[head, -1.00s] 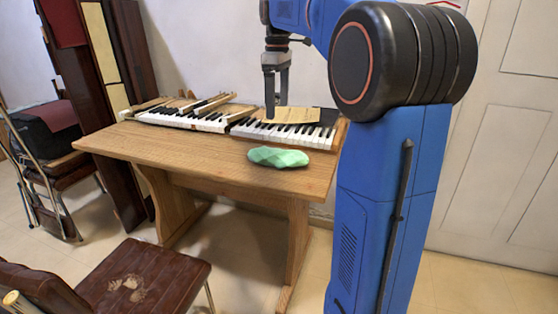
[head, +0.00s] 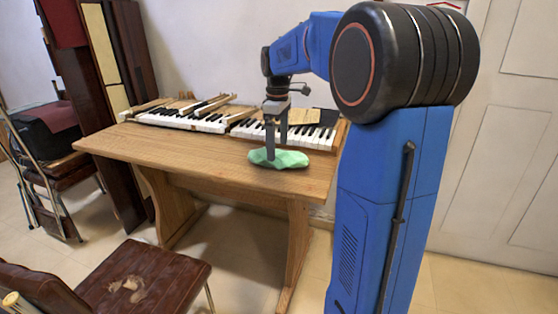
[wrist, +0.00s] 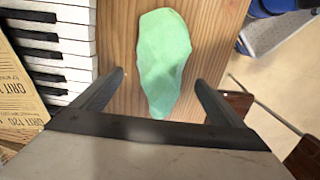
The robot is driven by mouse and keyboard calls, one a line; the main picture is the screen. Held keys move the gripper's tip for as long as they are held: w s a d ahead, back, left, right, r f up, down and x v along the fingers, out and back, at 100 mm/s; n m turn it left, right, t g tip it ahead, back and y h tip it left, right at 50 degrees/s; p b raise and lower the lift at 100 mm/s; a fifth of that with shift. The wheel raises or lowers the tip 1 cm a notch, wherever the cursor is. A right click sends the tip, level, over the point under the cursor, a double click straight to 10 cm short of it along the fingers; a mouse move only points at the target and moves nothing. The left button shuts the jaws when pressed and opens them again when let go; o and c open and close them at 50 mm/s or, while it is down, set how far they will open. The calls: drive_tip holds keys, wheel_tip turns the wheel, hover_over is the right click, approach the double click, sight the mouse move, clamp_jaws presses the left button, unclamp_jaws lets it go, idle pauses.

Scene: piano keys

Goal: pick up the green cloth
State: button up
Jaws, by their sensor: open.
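The green cloth (head: 287,159) lies as a small crumpled heap on the wooden table (head: 220,165), near its front right, in front of the piano keys. In the wrist view the cloth (wrist: 164,62) is a long pale green shape on the wood, its narrow end toward my gripper. My gripper (head: 276,150) points down at the cloth with its fingers apart. In the wrist view my gripper (wrist: 157,82) is open and empty, with one finger on each side of the cloth's narrow end. I cannot tell whether a finger touches the cloth.
Piano keys (head: 318,134) lie behind the cloth, with a piece of printed card (head: 303,117) on them. More keys (head: 180,121) and loose wooden parts lie at the table's left. A brown chair (head: 140,283) stands in front. The table's front middle is clear.

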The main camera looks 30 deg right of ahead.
drive_tip(key=shift+f, duration=1.4)
drive_tip(key=c, duration=1.2)
drive_tip(key=shift+r, duration=0.15)
wheel_tip(320, 180, up, 10)
